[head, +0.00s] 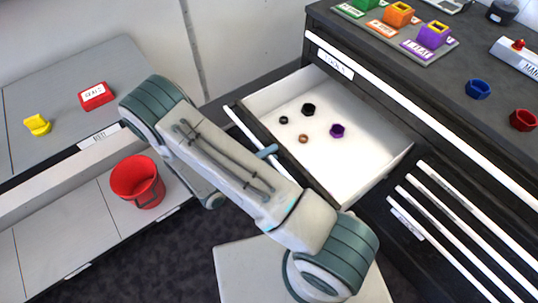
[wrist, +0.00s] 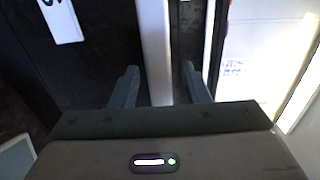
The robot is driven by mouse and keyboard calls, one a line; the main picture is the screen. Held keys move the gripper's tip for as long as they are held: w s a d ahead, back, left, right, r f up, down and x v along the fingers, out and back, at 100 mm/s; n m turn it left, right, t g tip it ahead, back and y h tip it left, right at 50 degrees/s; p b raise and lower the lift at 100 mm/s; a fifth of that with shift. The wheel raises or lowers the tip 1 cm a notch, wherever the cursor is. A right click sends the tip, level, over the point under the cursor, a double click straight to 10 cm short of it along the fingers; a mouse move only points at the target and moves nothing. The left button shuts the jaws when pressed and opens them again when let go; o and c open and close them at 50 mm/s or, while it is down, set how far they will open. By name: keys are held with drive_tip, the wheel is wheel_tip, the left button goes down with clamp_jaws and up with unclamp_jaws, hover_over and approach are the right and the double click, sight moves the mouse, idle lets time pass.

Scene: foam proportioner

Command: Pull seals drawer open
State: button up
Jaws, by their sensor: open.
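A drawer (head: 365,165) in the dark cabinet is pulled out, its white interior showing. Several small rings and nuts lie in it, among them a black nut (head: 308,109), a purple nut (head: 337,130) and a brown ring (head: 303,138). Its white front handle bar (head: 240,130) is partly hidden behind my arm. In the wrist view my gripper (wrist: 160,68) is open, with the white handle bar (wrist: 155,50) running between its two fingers and gaps on both sides. In the head view my arm hides most of the gripper; only one blue-grey finger shows at the drawer front.
Closed drawers with white handles (head: 450,225) lie right of the open one. The cabinet top holds a tray of coloured blocks (head: 415,45), a blue nut (head: 478,89) and a red nut (head: 523,120). A red bucket (head: 137,182) stands on the left shelf.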

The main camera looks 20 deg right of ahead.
drive_tip(key=b+v, duration=0.1)
drive_tip(key=v, duration=1.3)
drive_tip(key=shift+d, duration=0.15)
drive_tip(key=s+d+r+n+g+y+p, duration=0.1)
drive_tip(key=d+r+n+y, duration=0.4)
drive_tip(key=r+n, duration=0.5)
drive_tip(key=s+d+r+n+g+y+p, duration=0.1)
drive_tip(key=s+d+r+n+y+p, duration=0.1)
drive_tip(key=r+n+y, duration=0.4)
drive_tip(key=s+d+r+n+g+y+p, duration=0.2)
drive_tip(key=d+r+n+y, duration=0.3)
drive_tip(key=r+n, duration=1)
drive_tip(key=s+d, duration=0.1)
drive_tip(key=d, duration=0.1)
drive_tip(key=shift+s+d+y, duration=0.3)
drive_tip(key=shift+d, duration=0.05)
drive_tip(key=shift+r, duration=0.1)
drive_tip(key=shift+c, duration=0.6)
